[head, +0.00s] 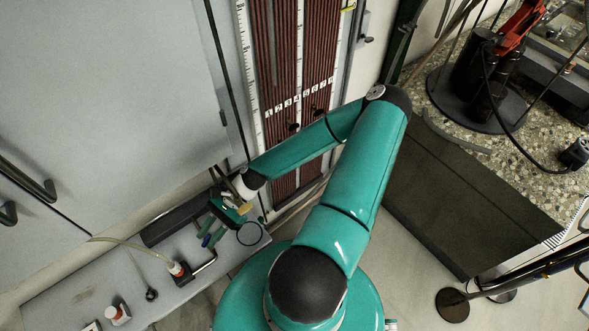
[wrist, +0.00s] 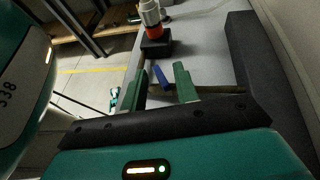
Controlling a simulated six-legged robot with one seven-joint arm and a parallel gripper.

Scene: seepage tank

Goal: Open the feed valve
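My gripper (wrist: 160,84) shows in the wrist view as two green fingers set apart, with a clear gap between them. A short blue handle (wrist: 162,77), apparently the valve lever, lies between and just beyond the fingertips. I see no contact with it. Beyond it stands a black block (wrist: 157,42) with a red and white fitting (wrist: 151,16) on top. In the head view my gripper (head: 210,233) is low over the grey bench (head: 75,280), its fingers pointing down-left. The red and white fitting (head: 178,270) with a hose stands below-left of it. The blue handle is hard to make out there.
A dark bar (head: 172,220) lies along the bench's back edge beside my gripper. A ring (head: 250,234) sits at the bench end. The tube panel (head: 290,60) rises behind my arm.

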